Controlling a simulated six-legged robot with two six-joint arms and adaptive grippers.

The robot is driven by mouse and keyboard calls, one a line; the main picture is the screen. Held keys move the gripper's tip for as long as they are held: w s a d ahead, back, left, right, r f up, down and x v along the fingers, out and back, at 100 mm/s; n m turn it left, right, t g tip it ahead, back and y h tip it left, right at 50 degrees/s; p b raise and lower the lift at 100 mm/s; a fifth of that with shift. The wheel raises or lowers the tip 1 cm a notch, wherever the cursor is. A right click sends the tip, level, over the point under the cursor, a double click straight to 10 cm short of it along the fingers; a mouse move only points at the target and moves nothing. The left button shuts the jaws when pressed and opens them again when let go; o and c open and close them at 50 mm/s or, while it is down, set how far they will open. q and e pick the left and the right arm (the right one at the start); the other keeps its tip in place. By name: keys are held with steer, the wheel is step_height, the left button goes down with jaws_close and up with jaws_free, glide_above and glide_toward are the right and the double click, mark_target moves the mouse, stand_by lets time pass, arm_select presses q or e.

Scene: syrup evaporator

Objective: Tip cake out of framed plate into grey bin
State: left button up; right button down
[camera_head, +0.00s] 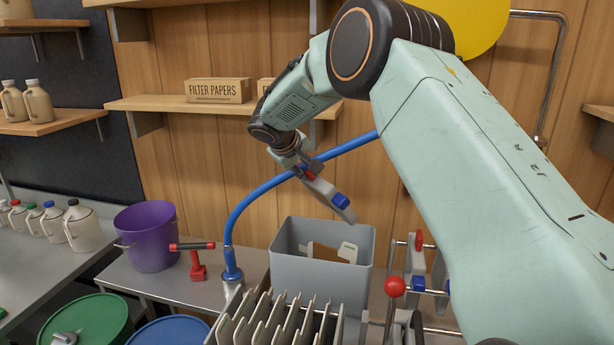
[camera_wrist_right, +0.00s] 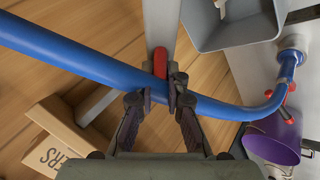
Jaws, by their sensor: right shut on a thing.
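My right gripper (camera_head: 305,172) is shut on a narrow grey piece with a red grip and a blue block at its lower end, which looks like the framed plate (camera_head: 326,190) seen nearly edge-on. It hangs tilted, above and apart from the grey bin (camera_head: 290,268). In the right wrist view the fingers (camera_wrist_right: 165,92) close at the red grip of the grey plate (camera_wrist_right: 161,25). I cannot see any cake on the plate. A pale flat piece (camera_head: 347,252) and something tan show inside the bin. My left gripper is not in view.
A blue hose (camera_head: 250,198) arches close behind the right gripper. Several upright grey plates (camera_head: 285,325) stand in front of the bin. A red knob (camera_head: 394,286) and rails are at its right. A purple bucket (camera_head: 147,240) stands left. A shelf holds a filter-paper box (camera_head: 217,91).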

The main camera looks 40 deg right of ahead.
steer(key=shift+w+a+f+h+b, duration=0.3)
steer(key=shift+w+f+b, duration=0.15)
steer(key=shift+b, duration=0.3)
steer(key=a+f+h+b, duration=0.1)
steer(key=b, duration=0.2)
steer(key=a+n+h+b, duration=0.1)
steer(key=h+b, duration=0.1)
steer(key=b, duration=0.2)
steer(key=shift+s+a+f+b, duration=0.1)
steer(key=shift+s+f+b, duration=0.2)
steer(key=shift+s+f, duration=0.1)
steer(key=shift+w+f, duration=0.15)
steer(key=shift+w, duration=0.1)
steer(key=shift+s, duration=0.2)
steer(key=shift+w, duration=0.1)
